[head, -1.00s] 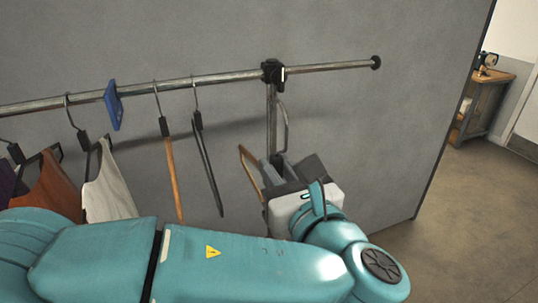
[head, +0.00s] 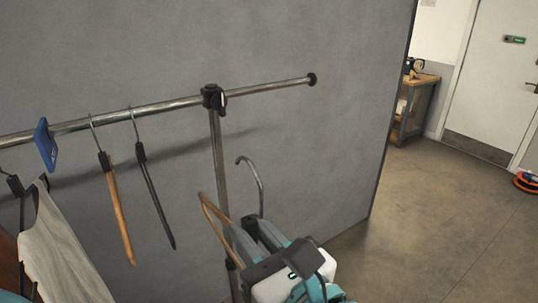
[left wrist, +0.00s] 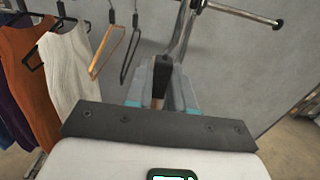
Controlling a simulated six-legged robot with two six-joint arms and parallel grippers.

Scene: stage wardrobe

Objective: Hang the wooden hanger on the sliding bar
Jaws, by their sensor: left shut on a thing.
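The wooden hanger (head: 205,203) is held by my left gripper (head: 254,234), which is shut on it at the neck. Its metal hook points up and is free of the bar. The sliding bar (head: 268,87) runs across the head view, above the gripper and hanger, ending in a dark knob. In the left wrist view, the hanger's black neck (left wrist: 162,70) stands between the fingers (left wrist: 160,95), and the bar (left wrist: 242,13) shows at top right. My right gripper is not in view.
A black clamp (head: 213,97) joins the bar to an upright post (head: 219,150). Left of it hang a wooden hanger (head: 117,207), a dark hanger (head: 155,200), a blue divider (head: 45,145) and garments (head: 60,250). The bar right of the clamp is empty. A grey wall stands close behind.

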